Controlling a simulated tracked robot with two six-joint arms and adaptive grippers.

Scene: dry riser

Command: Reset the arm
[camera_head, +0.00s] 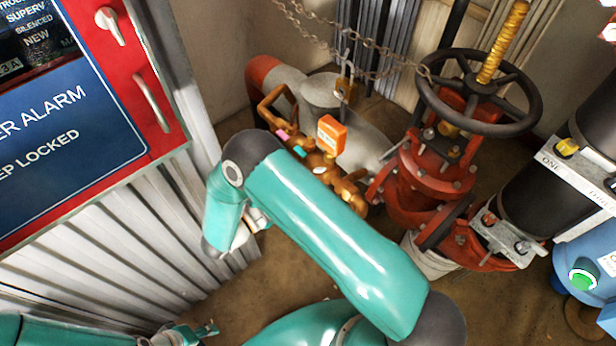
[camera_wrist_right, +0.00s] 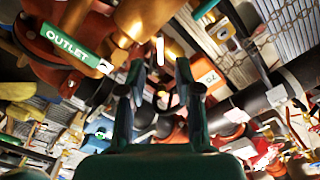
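My right arm (camera_head: 330,235), teal with dark joints, rises from the lower right of the head view and bends at an elbow near the cabinet's edge. Its gripper is not clear in the head view. In the right wrist view, my right gripper (camera_wrist_right: 160,72) has its two dark fingers apart with nothing between them. Brass and red pipework with a green OUTLET label (camera_wrist_right: 68,42) shows beyond, to the left of the fingers. My left gripper (camera_head: 206,331) is small at the bottom left edge of the head view, low beside the ribbed wall; its finger opening is too small to tell.
A red alarm cabinet (camera_head: 165,135) stands at left. A red valve (camera_head: 425,180) with a black handwheel (camera_head: 432,92), brass fittings with an orange tag (camera_head: 331,134), and a hanging chain (camera_head: 325,42) lie behind my right arm. A black pipe (camera_head: 518,190) and blue equipment (camera_head: 592,262) stand at right.

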